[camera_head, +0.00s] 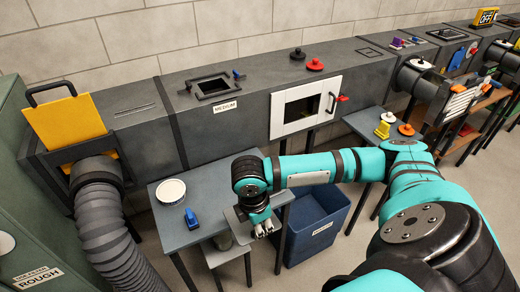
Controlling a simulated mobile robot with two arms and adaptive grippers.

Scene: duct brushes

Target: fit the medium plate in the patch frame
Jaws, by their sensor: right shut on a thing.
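The patch frame (213,86) is a raised dark square rim on top of the grey duct, above a MEDIUM label (225,107). A small blue clip (238,75) stands at its right side. Its middle looks dark. My right gripper (264,229) points down at the right edge of the small grey table, in front of the duct and well apart from the frame. It is shut on a flat grey piece (240,226), which looks like the medium plate; the wrist hides part of it. My left gripper is out of view.
A round white-rimmed lid (171,191) and a blue clamp (191,218) lie on the small table (205,178). A blue bin (318,215) stands on the floor. A white framed opening (303,107) with a red handle is in the duct front. A grey hose (108,225) hangs at left.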

